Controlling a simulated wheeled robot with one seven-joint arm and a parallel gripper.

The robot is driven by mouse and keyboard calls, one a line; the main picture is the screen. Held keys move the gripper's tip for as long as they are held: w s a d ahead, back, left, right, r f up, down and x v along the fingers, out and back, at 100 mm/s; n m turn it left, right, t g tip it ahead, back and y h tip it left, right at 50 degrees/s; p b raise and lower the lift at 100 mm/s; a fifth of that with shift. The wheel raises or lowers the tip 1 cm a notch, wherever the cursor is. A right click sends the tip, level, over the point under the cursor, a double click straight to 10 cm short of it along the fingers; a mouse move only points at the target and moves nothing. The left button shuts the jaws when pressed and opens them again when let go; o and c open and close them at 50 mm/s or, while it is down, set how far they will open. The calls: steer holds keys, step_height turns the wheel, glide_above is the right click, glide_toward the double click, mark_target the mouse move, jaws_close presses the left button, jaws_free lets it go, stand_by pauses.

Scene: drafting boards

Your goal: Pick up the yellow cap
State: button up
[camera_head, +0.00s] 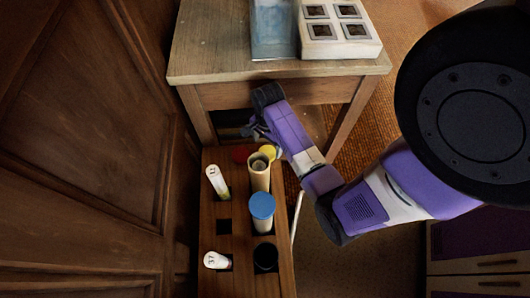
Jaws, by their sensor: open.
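The yellow cap (269,151) shows as a small yellow round shape at the far end of the wooden rack (208,240). It is partly hidden behind a cream tube (259,173) in front of it. My gripper (250,131) is open, just beyond and to the left of the yellow cap, close to the rack's far end. Its fingers are small and dark in this view, and I see nothing between them. I cannot tell the exact gap to the cap.
A red round piece (240,154) lies left of the yellow cap. A blue-capped tube (262,208) and white-topped tubes (216,180) stand in the rack. A wooden table (220,68) stands beyond, and a dark wood panel (85,130) is close on the left.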

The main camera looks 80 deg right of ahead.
mark_target(267, 152)
step_height(267, 152, down, 5)
steer(key=shift+f+b, duration=0.15)
steer(key=shift+b, duration=0.5)
steer(key=c, duration=1.4)
